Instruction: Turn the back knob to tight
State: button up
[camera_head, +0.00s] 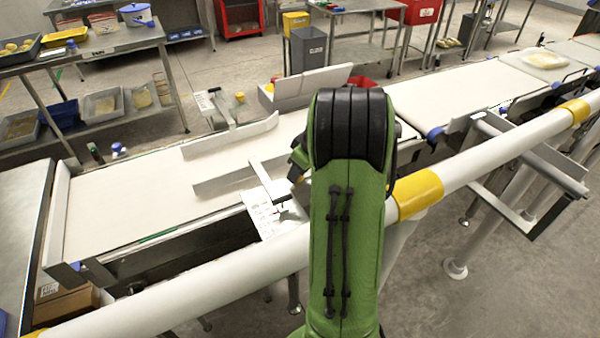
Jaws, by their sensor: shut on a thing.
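A knob with a yellow top (240,97) stands on the far guide-rail bracket, beside a white label plate (206,103). A second white label plate (262,214) lies at the near side of the belt. My green arm hides most of my gripper (299,168); only dark parts show at the arm's left edge, with a small yellow patch, above the near label plate. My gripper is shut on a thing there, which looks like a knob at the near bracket. The fingertips, and which way that knob is turned, are hidden.
The pale belt (125,205) runs behind my arm, with a far guide rail (232,136) and a near one (235,178) above it. A thick white pipe with yellow bands (470,169) crosses in front. A wrapped tray (545,59) lies far right on the line.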

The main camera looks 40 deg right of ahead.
jog(key=m+h+b, duration=0.1)
jog(key=m, duration=0.2)
jog(key=shift+a+m, duration=0.15)
jog(key=shift+m, duration=0.15)
jog(key=m+h, duration=0.1)
jog(key=m, duration=0.2)
jog(key=shift+w+a+m+h, duration=0.1)
jog(key=shift+a+m+h, duration=0.05)
jog(key=shift+m+h, duration=0.2)
jog(key=m+g+h, duration=0.1)
jog(key=m, duration=0.2)
jog(key=m+g+h, duration=0.1)
jog(key=m, duration=0.2)
jog(key=shift+w+m+p, duration=0.1)
jog(key=shift+m+p, duration=0.15)
jog(key=shift+p, duration=0.05)
jog(key=o, duration=1)
